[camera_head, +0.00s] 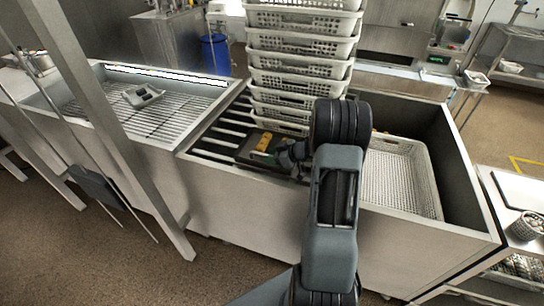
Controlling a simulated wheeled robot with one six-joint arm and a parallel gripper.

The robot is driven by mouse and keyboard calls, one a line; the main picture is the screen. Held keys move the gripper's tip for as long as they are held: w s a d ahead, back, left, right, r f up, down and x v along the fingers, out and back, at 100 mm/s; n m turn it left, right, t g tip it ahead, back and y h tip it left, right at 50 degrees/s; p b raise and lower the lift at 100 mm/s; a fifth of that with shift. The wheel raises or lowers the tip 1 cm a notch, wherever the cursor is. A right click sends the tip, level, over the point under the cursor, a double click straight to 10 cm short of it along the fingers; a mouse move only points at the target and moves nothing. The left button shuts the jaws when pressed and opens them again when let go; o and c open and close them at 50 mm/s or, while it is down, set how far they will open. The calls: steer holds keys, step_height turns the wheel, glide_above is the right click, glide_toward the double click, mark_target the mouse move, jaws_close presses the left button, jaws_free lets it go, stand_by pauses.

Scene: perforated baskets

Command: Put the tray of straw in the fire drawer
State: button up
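My arm reaches from the bottom of the head view to the middle, over a long metal trough. My gripper (290,155) is at the right side of a dark flat object with a yellow patch (262,142) on the slats. I cannot tell whether it touches that object or whether its fingers are open. A small grey tray (142,96) lies on the grate at the left; its contents are too small to make out. I cannot identify straw or a fire drawer for certain.
A tall stack of white perforated baskets (300,75) stands just behind my gripper. One white basket (437,190) sits in the trough's right part, partly behind my arm. The trough's front wall (245,200) and a slanted metal post (95,90) are nearby obstacles. A blue bin (215,55) stands behind.

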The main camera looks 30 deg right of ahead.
steer(key=shift+o, duration=0.6)
steer(key=shift+r, duration=0.1)
